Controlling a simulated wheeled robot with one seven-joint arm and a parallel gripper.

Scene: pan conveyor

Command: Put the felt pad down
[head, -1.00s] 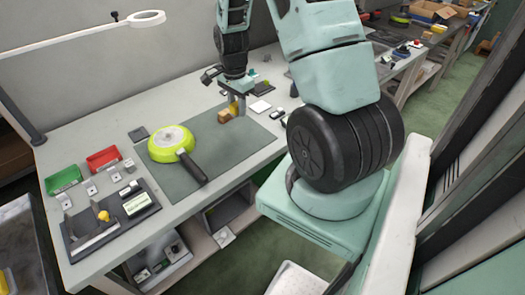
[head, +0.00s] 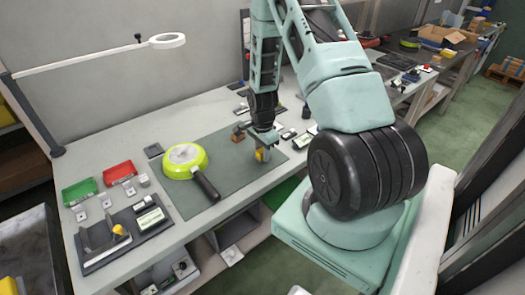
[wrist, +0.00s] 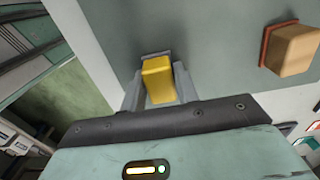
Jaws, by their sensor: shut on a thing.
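My gripper (head: 262,152) is shut on a yellow block with a thin grey layer at its far end, which I take to be the felt pad (wrist: 157,80). In the wrist view the two grey fingers (wrist: 157,92) are on either side of it. In the head view the felt pad (head: 262,156) is low over the right part of the dark green mat (head: 225,173). I cannot tell whether it touches the mat. A tan block with a reddish base (wrist: 292,46) stands apart from it, and also shows behind my gripper in the head view (head: 238,138).
A lime-green pan (head: 184,160) with a black handle lies on the left part of the mat. Red (head: 118,172) and green (head: 79,191) trays and a dark fixture tray (head: 120,237) are at the left. Small items lie behind the mat. Bare mat lies between pan and gripper.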

